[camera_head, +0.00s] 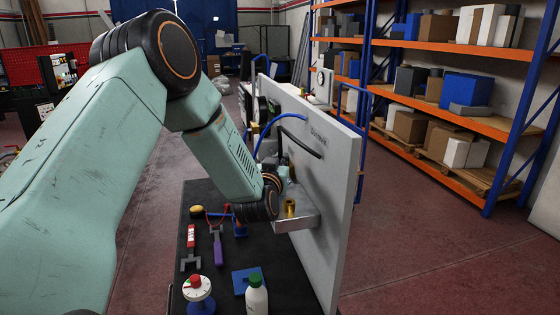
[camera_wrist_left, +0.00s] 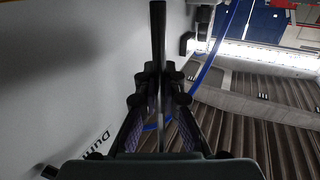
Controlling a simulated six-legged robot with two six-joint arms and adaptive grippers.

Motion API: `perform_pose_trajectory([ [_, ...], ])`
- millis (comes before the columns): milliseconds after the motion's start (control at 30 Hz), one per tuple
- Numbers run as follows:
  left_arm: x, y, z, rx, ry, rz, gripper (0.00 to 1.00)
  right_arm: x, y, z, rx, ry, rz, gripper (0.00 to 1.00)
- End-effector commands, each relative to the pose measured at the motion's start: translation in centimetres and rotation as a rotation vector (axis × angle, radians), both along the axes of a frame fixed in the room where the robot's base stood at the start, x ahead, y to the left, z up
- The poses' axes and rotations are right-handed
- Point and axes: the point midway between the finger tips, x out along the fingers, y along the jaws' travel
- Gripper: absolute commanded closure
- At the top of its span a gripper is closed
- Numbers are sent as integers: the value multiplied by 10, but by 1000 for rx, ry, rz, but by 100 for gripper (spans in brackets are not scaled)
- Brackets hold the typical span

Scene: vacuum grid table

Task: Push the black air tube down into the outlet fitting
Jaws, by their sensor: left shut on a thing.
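The black air tube (camera_head: 302,144) comes out of the upright grey panel and curves left, then down toward my left gripper (camera_head: 282,167). In the left wrist view the tube (camera_wrist_left: 158,32) stands between the two fingertips of my left gripper (camera_wrist_left: 158,70), which are shut on it. In the head view my arm hides much of this gripper. A brass fitting (camera_head: 290,208), which looks like the outlet fitting, stands upright on a grey bracket on the panel, below and close to the gripper. The tube's lower end is not clear. My right gripper is not in view.
The grey panel (camera_head: 338,200) stands beside the gripper, with a blue tube (camera_head: 283,117) looping from it. The dark table (camera_head: 240,270) holds a red tool (camera_head: 191,242), a purple tool (camera_head: 217,245), a gauge (camera_head: 198,290) and a white bottle (camera_head: 257,297). Shelves stand at right.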

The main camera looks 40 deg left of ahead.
Motion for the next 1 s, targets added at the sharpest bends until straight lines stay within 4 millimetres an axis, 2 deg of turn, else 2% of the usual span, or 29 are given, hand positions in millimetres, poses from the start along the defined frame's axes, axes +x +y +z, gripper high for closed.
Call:
perform_pose_trajectory([
  [1000,1,-1,-4,-2,3,-2,100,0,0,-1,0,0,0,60],
])
